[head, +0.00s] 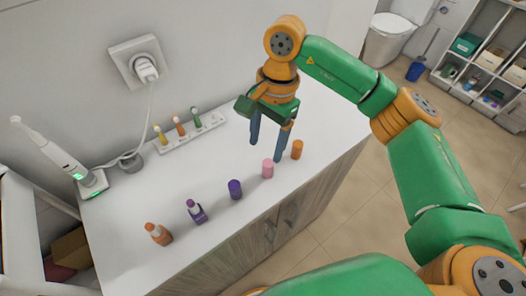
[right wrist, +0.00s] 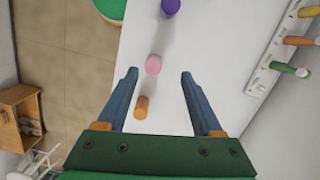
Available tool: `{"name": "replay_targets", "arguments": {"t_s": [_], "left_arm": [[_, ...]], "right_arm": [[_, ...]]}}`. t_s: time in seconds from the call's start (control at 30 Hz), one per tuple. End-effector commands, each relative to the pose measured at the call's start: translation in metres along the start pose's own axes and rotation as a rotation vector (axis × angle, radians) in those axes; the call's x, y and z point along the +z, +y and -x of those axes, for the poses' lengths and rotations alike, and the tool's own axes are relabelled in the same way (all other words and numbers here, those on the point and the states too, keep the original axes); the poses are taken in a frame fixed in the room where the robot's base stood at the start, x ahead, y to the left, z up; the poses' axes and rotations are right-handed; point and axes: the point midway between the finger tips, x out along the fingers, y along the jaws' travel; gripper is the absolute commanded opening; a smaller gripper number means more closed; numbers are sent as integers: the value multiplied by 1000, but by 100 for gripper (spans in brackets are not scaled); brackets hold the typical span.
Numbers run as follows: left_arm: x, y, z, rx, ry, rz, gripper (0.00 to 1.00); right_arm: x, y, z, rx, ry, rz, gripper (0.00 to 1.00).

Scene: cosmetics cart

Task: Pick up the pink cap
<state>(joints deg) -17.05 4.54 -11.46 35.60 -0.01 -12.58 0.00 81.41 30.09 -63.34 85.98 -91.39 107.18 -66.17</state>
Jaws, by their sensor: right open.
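The pink cap (head: 268,168) stands upright on the white cart top, between a purple cap and an orange cap. In the right wrist view the pink cap (right wrist: 153,64) lies just beyond the fingertips, a little left of the middle of the gap. My right gripper (head: 265,152) points down above the cart top, open and empty, just behind and beside the pink cap. Both blue fingers also show in the right wrist view (right wrist: 159,74), spread apart. My left gripper is in neither view.
An orange cap (head: 297,149) is close to the right finger. A toothbrush charger (head: 92,184) stands far left.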

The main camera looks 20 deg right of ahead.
Motion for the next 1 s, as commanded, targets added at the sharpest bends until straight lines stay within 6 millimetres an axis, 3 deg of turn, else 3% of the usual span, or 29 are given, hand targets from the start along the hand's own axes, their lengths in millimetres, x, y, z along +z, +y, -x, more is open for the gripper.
{"name": "replay_targets", "arguments": {"t_s": [0.17,0.33,0.47,0.67,0.9,0.93,1.0], "left_arm": [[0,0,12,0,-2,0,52],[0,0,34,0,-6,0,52],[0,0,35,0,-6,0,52],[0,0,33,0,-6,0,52],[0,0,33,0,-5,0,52],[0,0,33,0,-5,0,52],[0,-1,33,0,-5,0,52]], "right_arm": [[-10,5,-12,25,37,-2,68],[-13,4,-44,26,34,-3,68],[-13,3,-64,22,34,-2,68],[-14,2,-67,18,34,-1,68],[-13,2,-67,18,33,-1,6],[-13,2,-67,18,33,-1,0],[-13,2,-67,18,33,-1,0]]}}
